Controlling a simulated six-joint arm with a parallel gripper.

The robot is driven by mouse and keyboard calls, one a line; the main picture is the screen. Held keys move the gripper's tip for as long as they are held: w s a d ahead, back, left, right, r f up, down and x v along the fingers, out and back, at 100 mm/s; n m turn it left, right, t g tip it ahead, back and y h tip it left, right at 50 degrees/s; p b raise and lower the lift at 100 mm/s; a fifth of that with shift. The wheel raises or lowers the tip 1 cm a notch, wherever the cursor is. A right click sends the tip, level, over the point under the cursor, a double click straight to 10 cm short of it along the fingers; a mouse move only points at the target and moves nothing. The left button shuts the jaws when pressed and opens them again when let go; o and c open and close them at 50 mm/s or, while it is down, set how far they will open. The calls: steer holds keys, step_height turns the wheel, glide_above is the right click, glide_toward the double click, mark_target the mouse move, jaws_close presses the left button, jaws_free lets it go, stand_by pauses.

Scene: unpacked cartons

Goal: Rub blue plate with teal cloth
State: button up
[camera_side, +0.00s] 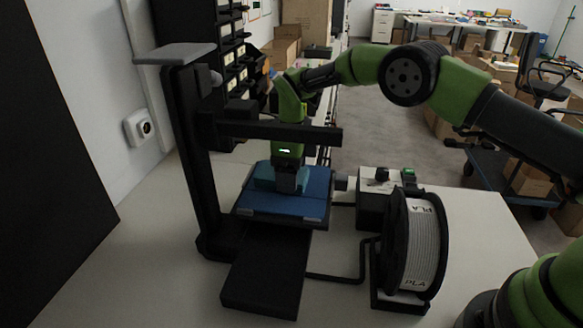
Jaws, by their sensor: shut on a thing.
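The blue plate (307,206) lies flat on the bed of a black 3D printer on the white table. My gripper (287,188) points down over the back-left part of the plate. It is shut on the teal cloth (265,176), which bunches around the fingertips. The cloth appears to rest on the plate, though the contact itself is hidden by the cloth and fingers.
The printer's upright column (190,150) stands left of my gripper, and its black crossbar (280,131) runs close by my wrist. A PLA filament spool (412,243) and a small control box (376,207) stand to the right.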

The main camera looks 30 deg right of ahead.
mark_target(312, 186)
steer(key=shift+r, duration=0.1)
steer(key=shift+s+d, duration=0.15)
steer(key=shift+d, duration=0.05)
steer(key=shift+s+d+f, duration=0.2)
steer(key=shift+s+d, duration=1)
steer(key=shift+s, duration=0.1)
steer(key=shift+r, duration=3.05)
step_height(312, 186, up, 3)
